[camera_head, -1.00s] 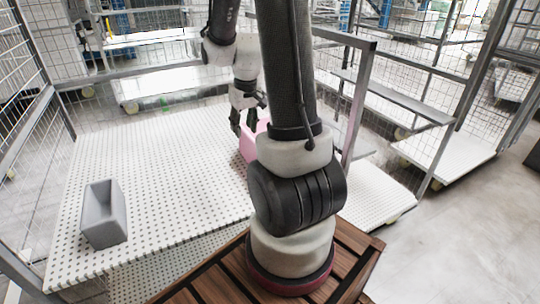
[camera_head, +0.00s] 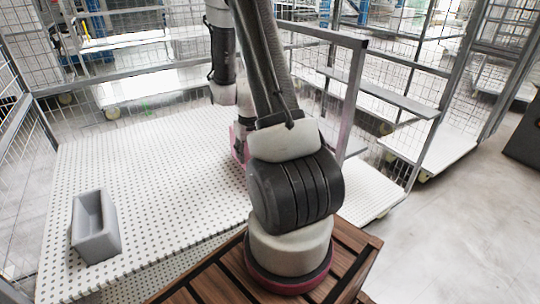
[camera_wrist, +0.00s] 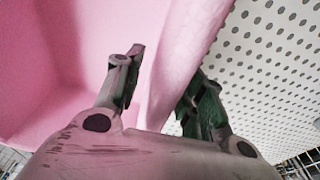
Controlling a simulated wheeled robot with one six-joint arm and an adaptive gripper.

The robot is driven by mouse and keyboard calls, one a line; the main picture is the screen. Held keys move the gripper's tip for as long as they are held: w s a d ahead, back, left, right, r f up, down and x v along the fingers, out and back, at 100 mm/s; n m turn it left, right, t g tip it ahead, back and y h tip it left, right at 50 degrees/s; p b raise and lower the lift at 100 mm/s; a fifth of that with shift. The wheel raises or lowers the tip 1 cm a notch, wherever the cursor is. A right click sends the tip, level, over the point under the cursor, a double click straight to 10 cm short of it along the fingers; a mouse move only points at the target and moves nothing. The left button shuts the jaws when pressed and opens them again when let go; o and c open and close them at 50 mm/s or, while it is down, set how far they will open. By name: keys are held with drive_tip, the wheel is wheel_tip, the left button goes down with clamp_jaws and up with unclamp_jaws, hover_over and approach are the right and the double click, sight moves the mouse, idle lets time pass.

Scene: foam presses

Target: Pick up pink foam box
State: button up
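The pink foam box (camera_head: 237,145) is on the white perforated table, mostly hidden behind my arm in the head view. In the wrist view the pink foam box (camera_wrist: 60,100) fills the left side, with its inside visible and one wall running down the middle. My gripper (camera_wrist: 166,75) straddles this wall, with one finger on the inner side and the other on the outer side. The fingers stand apart, and a small gap shows between the inner finger and the wall. The fingertips are hidden in the head view.
A grey foam box (camera_head: 95,228) stands at the left of the white perforated table (camera_head: 150,180). The table between the two boxes is clear. Metal frames and wire mesh (camera_head: 350,90) stand behind and to the right.

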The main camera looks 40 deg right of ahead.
clamp_jaws()
drive_tip(key=shift+r, duration=0.15)
